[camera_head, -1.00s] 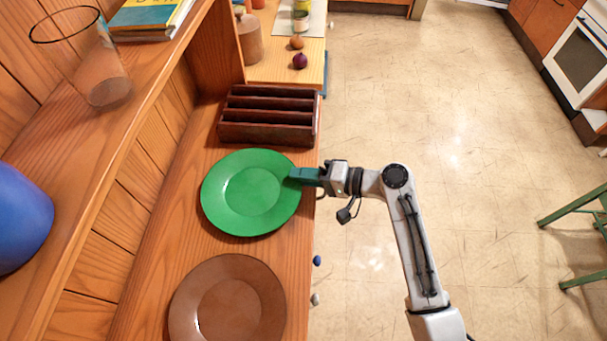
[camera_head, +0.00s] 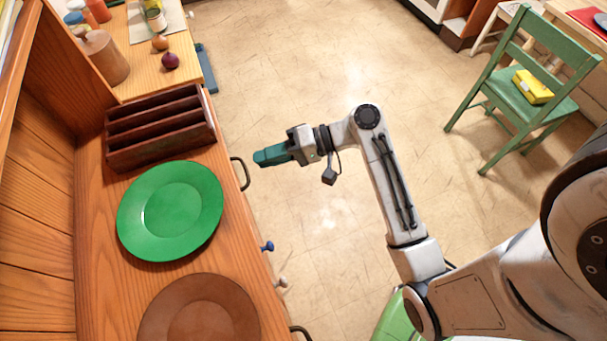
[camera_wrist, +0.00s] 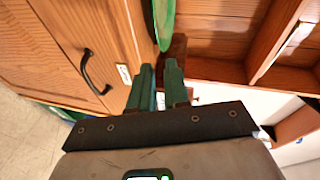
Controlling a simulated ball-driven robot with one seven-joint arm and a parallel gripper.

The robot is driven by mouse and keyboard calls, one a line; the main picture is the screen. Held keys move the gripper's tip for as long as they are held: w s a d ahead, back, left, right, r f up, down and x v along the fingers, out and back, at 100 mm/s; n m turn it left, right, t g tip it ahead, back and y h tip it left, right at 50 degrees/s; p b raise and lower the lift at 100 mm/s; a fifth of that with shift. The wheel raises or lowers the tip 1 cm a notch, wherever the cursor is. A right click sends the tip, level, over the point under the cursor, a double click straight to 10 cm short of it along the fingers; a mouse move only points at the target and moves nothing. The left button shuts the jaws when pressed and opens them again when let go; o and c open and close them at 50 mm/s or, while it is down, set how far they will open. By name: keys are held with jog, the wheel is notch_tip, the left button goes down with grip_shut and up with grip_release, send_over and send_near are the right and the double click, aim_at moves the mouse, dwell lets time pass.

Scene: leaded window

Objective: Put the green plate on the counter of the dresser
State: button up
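The green plate (camera_head: 170,210) lies on the wooden counter (camera_head: 237,255) of the dresser, between a dark slotted rack and a brown plate. Its edge also shows at the top of the wrist view (camera_wrist: 164,22). My gripper (camera_head: 258,158) is out past the counter's front edge, to the right of the green plate and apart from it. In the wrist view its two green fingers (camera_wrist: 160,78) stand apart with nothing between them, so it is open and empty.
The dark rack (camera_head: 160,127) stands just behind the green plate, and the brown plate (camera_head: 200,315) lies in front of it. Handles and knobs (camera_head: 267,247) stick out from the dresser front. A green chair (camera_head: 520,90) holds a yellow object. The floor between is clear.

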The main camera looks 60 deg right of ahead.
jog(key=s+a+f+n+g+h, duration=0.4)
jog(key=s+a+f+g, duration=0.15)
jog(key=s+f, duration=0.3)
jog(key=s+d+f+n+g+h, duration=0.1)
jog(key=s+d+n+g+h, duration=0.2)
jog(key=s+h, duration=0.3)
jog(key=s+g, duration=0.1)
jog(key=s, duration=0.2)
jog(key=shift+d+f+g, duration=0.15)
jog(key=shift+d+g, duration=0.05)
jog(key=shift+g, duration=0.15)
